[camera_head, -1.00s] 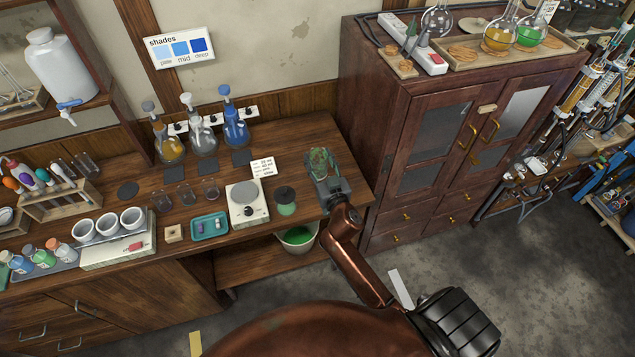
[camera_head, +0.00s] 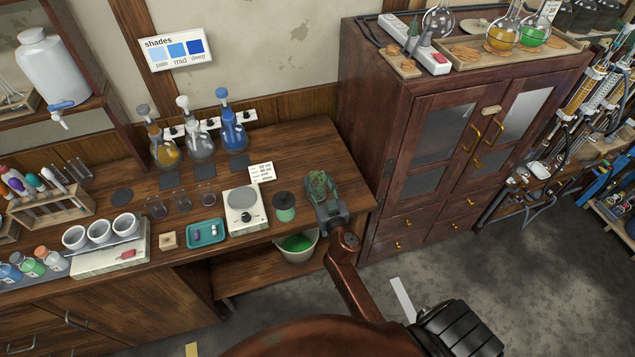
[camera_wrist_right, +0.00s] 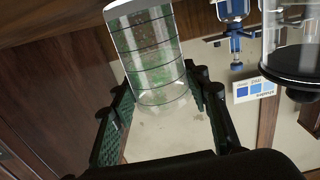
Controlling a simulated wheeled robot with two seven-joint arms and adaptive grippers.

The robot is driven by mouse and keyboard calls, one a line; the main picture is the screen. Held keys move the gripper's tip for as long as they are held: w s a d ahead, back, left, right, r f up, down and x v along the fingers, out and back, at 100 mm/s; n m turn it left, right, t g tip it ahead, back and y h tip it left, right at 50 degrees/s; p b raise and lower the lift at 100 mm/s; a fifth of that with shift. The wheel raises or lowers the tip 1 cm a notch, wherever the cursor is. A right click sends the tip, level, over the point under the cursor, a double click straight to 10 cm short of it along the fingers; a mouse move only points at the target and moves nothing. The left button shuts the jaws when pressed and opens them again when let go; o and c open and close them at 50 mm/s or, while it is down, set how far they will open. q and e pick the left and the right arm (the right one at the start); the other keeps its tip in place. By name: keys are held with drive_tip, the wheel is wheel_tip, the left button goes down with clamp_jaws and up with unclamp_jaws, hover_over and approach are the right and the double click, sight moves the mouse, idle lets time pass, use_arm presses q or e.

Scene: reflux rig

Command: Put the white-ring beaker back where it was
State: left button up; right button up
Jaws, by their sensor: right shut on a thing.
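My right gripper (camera_head: 321,192) is over the right end of the wooden bench. It is shut on a clear beaker (camera_head: 319,183); the fingers partly hide it in the head view. In the right wrist view the beaker (camera_wrist_right: 150,55) is between the two fingers of my right gripper (camera_wrist_right: 160,88). It has a white band near its upper edge in that picture and dark lines around its wall. Green shows through the glass. I cannot tell whether its base touches the bench. My left gripper is not in view.
A green jar with a black lid (camera_head: 284,207) and a scale (camera_head: 246,209) stand left of the gripper. A tall cabinet (camera_head: 385,130) stands right. A bucket (camera_head: 299,247) is below.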

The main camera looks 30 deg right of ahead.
drive_tip(key=shift+f+b, duration=0.3)
drive_tip(key=o, duration=1.3)
drive_tip(key=shift+r, duration=0.1)
drive_tip(key=shift+r, duration=0.1)
